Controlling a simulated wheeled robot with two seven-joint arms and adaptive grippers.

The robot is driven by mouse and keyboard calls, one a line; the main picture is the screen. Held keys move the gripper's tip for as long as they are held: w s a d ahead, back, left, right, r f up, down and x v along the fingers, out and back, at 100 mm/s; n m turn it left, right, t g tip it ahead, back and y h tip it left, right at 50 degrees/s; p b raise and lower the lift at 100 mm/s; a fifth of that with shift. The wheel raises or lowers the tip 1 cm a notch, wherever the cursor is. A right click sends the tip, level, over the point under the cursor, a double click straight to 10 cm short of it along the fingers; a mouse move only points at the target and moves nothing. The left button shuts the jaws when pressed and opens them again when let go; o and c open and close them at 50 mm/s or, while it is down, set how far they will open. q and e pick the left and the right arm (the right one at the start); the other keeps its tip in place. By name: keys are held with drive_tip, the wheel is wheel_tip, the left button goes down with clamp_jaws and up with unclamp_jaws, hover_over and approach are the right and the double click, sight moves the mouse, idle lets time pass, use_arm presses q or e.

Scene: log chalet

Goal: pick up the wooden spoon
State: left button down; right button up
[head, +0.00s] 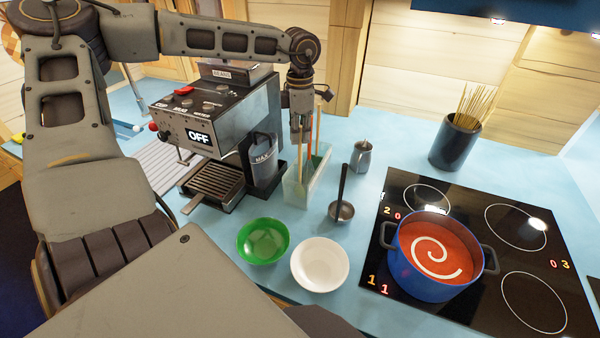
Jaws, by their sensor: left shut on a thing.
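My left gripper (300,138) reaches down over the pale see-through utensil holder (296,190), beside the coffee machine. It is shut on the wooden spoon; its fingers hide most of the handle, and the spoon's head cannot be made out. Thin brown and orange handles (310,137) stand upright in the holder just right of the fingers. I cannot tell whether the spoon's lower end is clear of the holder. My right gripper is not in view.
The coffee machine (215,115) stands close left of the holder. A ladle (342,207), green bowl (263,240) and white bowl (320,265) are in front. A metal jug (361,157) is right of the holder. A blue soup pot (430,288) stands on the hob (400,188).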

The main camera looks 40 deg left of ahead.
use_arm(q)
drive_tip(key=shift+r, duration=0.1)
idle(0.3)
wheel_tip(320, 180, up, 18)
drive_tip(key=b, duration=0.1)
idle(0.6)
idle(0.5)
